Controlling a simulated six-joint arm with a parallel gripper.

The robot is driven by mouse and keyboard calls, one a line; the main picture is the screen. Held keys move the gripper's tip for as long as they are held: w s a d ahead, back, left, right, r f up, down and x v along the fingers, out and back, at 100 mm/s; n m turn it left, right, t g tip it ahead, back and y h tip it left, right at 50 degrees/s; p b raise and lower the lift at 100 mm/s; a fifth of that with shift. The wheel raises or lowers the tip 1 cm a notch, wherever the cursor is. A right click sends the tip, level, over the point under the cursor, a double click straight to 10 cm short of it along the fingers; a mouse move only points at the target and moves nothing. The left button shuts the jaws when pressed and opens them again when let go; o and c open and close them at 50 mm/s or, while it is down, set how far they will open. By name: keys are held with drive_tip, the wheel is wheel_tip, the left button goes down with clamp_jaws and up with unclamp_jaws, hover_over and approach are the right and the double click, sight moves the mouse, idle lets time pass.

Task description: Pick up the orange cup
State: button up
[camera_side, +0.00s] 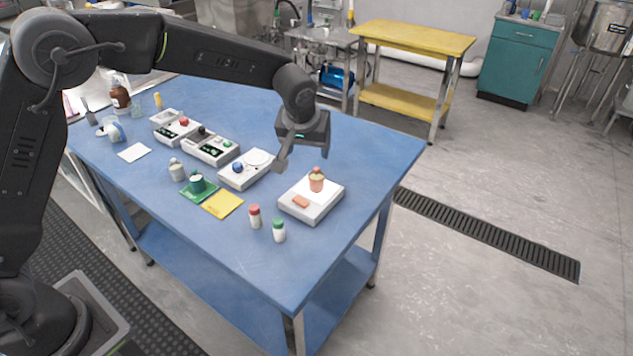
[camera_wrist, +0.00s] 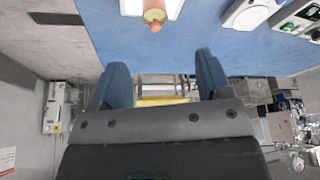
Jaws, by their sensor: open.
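The orange cup (camera_side: 316,183) stands upright on a white box-shaped device (camera_side: 296,209) near the right side of the blue table. Something brown and rounded shows at its top. In the wrist view, the cup (camera_wrist: 154,17) is at the top edge, partly cut off. My gripper (camera_side: 302,158) is open and empty. In the side view, it hangs above the table, behind and above the cup, apart from it. In the wrist view, its two fingers (camera_wrist: 161,75) are spread with nothing between them.
A white device with a round plate (camera_side: 258,160) stands left of the cup's device. A red-capped bottle (camera_side: 255,216) and a green-capped bottle (camera_side: 279,230) stand in front. Green and yellow pads (camera_side: 223,204) lie further left. The table's right end (camera_side: 385,165) is clear.

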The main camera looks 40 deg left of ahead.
sight(316, 171)
drive_tip(key=x, duration=0.9)
drive_tip(key=shift+w+d, duration=0.1)
drive_tip(key=shift+d, duration=0.05)
drive_tip(key=shift+x, duration=2.65)
drive_tip(key=shift+w+d+r, duration=0.1)
drive_tip(key=shift+w+d, duration=0.05)
drive_tip(key=shift+d, duration=0.05)
drive_tip(key=c, duration=1.1)
